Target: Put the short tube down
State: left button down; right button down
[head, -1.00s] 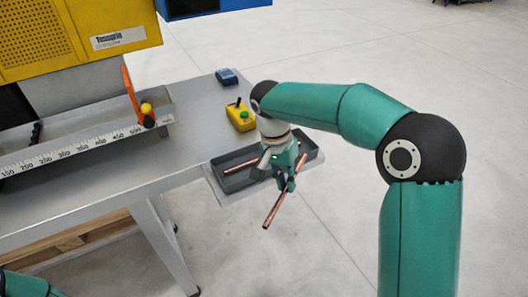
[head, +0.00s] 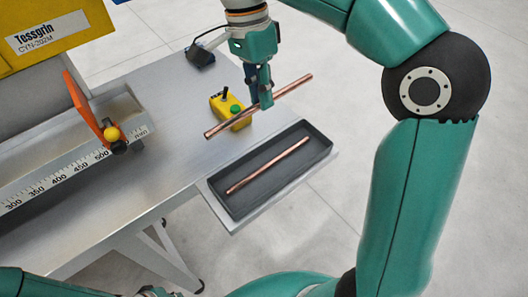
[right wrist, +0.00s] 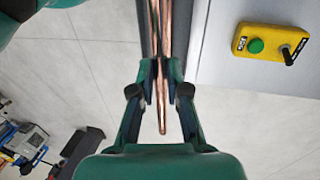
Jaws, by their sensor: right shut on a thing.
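My right gripper (head: 262,103) is shut on a copper tube (head: 292,87), holding it near its middle. The tube hangs tilted in the air beyond the dark tray (head: 228,208), with its far end up to the right. A second copper tube (head: 266,167) lies lengthwise in the tray. In the right wrist view, the fingers (right wrist: 161,82) close around the held tube (right wrist: 162,118). Another length of copper shows close beside it there. Which tube is shorter is hard to tell. Only part of my left arm shows at the bottom left; its gripper is not visible.
A yellow control box (head: 226,106) with a green button stands on the metal table (head: 160,92) behind the held tube. A ruler trough (head: 72,163) with an orange stop (head: 84,105) lies at the left. The tray sits at the table's right end, with floor beyond.

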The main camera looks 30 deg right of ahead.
send_over(266, 162)
jog(key=f, duration=1.4)
jog(key=shift+w+d, duration=0.1)
jog(key=shift+w, duration=0.1)
jog(key=x, duration=0.2)
jog(key=w+x, duration=0.1)
jog(key=shift+s+f, duration=0.15)
jog(key=shift+f, duration=0.35)
jog(key=shift+s+f, duration=0.15)
jog(key=shift+f, duration=0.15)
